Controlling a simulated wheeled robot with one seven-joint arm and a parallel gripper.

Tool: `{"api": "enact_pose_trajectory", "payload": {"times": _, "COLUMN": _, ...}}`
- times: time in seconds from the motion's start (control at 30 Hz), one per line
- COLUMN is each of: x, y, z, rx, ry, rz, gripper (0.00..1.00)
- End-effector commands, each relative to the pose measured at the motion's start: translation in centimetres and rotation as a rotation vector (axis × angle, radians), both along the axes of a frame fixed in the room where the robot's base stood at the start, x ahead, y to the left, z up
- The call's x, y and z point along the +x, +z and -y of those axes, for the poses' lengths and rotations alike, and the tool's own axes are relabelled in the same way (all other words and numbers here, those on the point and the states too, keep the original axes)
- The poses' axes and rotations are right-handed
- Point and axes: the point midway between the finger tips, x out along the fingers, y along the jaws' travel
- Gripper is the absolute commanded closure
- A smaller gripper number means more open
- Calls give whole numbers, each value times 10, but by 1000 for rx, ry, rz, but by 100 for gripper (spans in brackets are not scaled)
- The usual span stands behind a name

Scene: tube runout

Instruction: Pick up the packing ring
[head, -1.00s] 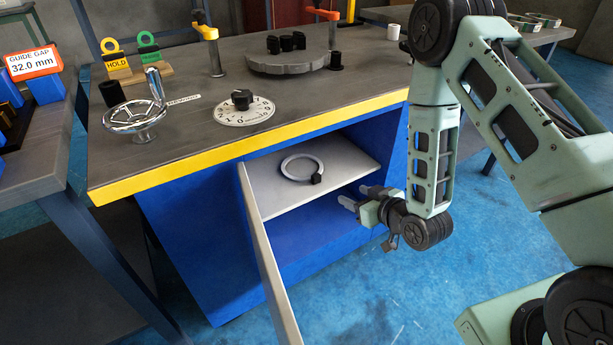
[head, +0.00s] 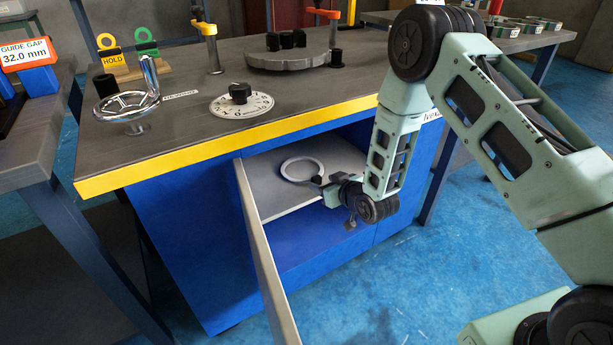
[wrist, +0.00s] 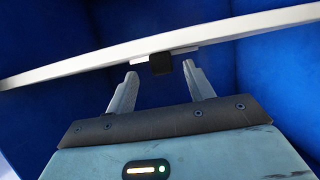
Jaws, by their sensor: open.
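The packing ring (head: 287,161) is a pale grey ring lying flat on the shelf (head: 262,196) inside the open blue cabinet. In the wrist view the ring shows edge-on at the shelf (wrist: 248,27), with its black block (wrist: 161,64) in front. My gripper (wrist: 160,82) is open, its two fingers pointing at the shelf edge, with the black block between and just beyond the fingertips. In the head view my gripper (head: 328,187) is at the ring's right side, and it partly hides the block. I cannot tell whether the fingers touch it.
The cabinet door (head: 264,255) stands open on the left of the shelf. The yellow-edged worktop (head: 225,153) overhangs the opening. A chrome handwheel (head: 128,104), a dial (head: 241,103) and a round grey plate (head: 290,58) stand on top. Blue floor in front is free.

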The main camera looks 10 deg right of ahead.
Motion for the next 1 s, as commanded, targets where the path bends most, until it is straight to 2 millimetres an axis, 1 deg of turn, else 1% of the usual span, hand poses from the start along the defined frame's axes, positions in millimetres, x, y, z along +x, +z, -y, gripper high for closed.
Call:
{"api": "enact_pose_trajectory", "payload": {"times": 0.03, "x": 8, "y": -5, "z": -5, "rx": 1, "ry": 1, "rz": 5, "gripper": 47}}
{"api": "enact_pose_trajectory", "payload": {"times": 0.1, "x": 16, "y": -8, "z": -8, "rx": 1, "ry": -1, "rz": 4, "gripper": 47}}
{"api": "enact_pose_trajectory", "payload": {"times": 0.2, "x": 25, "y": -11, "z": -11, "rx": 0, "ry": -1, "rz": 2, "gripper": 47}}
{"api": "enact_pose_trajectory", "payload": {"times": 0.3, "x": 29, "y": -11, "z": -12, "rx": 1, "ry": -1, "rz": 1, "gripper": 47}}
{"api": "enact_pose_trajectory", "payload": {"times": 0.5, "x": 29, "y": -11, "z": -12, "rx": 1, "ry": -1, "rz": 0, "gripper": 47}}
{"api": "enact_pose_trajectory", "payload": {"times": 0.57, "x": 29, "y": -11, "z": -12, "rx": 1, "ry": -1, "rz": 0, "gripper": 64}}
{"api": "enact_pose_trajectory", "payload": {"times": 0.6, "x": 29, "y": -11, "z": -12, "rx": 1, "ry": -1, "rz": 0, "gripper": 75}}
{"api": "enact_pose_trajectory", "payload": {"times": 0.67, "x": 29, "y": -11, "z": -12, "rx": 1, "ry": -1, "rz": 0, "gripper": 92}}
{"api": "enact_pose_trajectory", "payload": {"times": 0.7, "x": 29, "y": -11, "z": -12, "rx": 1, "ry": -1, "rz": 0, "gripper": 96}}
{"api": "enact_pose_trajectory", "payload": {"times": 0.93, "x": 29, "y": -11, "z": -12, "rx": 1, "ry": -1, "rz": 1, "gripper": 96}}
{"api": "enact_pose_trajectory", "payload": {"times": 1.0, "x": 29, "y": -8, "z": -12, "rx": 1, "ry": -1, "rz": 1, "gripper": 96}}
